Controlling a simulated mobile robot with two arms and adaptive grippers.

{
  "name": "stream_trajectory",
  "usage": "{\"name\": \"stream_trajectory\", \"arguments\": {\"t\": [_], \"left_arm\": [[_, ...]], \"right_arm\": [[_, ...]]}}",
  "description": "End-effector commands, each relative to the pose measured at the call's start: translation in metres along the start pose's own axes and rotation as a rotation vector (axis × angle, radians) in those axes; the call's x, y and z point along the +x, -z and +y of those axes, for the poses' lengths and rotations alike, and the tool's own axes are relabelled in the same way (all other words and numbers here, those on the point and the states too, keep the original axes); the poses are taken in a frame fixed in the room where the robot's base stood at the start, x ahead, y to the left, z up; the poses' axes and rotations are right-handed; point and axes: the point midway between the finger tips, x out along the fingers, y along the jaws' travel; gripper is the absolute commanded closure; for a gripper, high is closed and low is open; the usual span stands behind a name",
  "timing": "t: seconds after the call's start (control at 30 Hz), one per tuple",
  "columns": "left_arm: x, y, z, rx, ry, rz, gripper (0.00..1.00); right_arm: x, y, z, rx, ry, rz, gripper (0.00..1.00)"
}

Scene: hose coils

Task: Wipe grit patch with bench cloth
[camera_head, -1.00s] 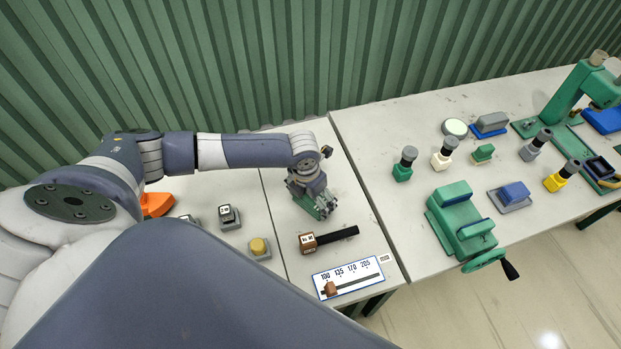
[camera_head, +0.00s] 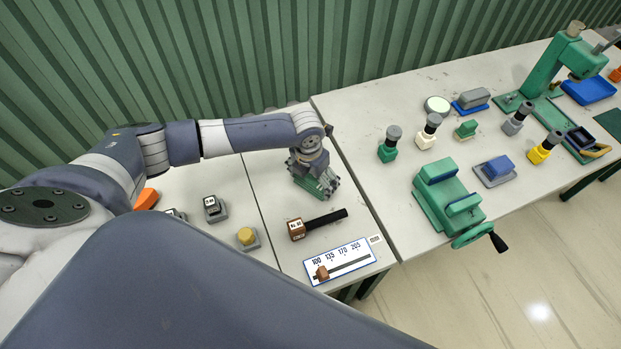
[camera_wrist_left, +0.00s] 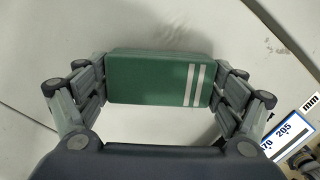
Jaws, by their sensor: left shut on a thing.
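My left gripper (camera_head: 322,190) is low over the bench, its fingers pointing down. It is shut on a green pad-like piece with two white stripes (camera_wrist_left: 150,78), which looks like the folded bench cloth. In the left wrist view the fingers grip it at its left and right ends, with pale bench surface around it. Whether the cloth touches the bench is hard to tell. I cannot make out a distinct grit patch; the gripper and cloth hide the surface under them. My right gripper is not in view.
A brown block with a black bar (camera_head: 318,224) and a numbered scale board (camera_head: 340,262) lie in front of the gripper. A yellow knob (camera_head: 247,237) is at left. On the right bench stand a green vise (camera_head: 447,200) and several stamp-like tools. A green corrugated wall is behind.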

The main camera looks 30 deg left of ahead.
Motion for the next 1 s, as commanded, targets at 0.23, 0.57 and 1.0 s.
{"name": "stream_trajectory", "arguments": {"t": [0.23, 0.57, 1.0], "left_arm": [[0.003, -0.005, -0.004, 0.001, 0.001, -0.001, 0.32], [0.006, -0.031, -0.019, 0.001, 0.001, -0.002, 0.32], [0.005, -0.039, -0.023, 0.000, 0.000, 0.001, 0.32]], "right_arm": [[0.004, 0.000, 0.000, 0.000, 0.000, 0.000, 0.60], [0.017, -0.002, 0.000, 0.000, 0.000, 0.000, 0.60], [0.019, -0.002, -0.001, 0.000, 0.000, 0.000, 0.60]]}}
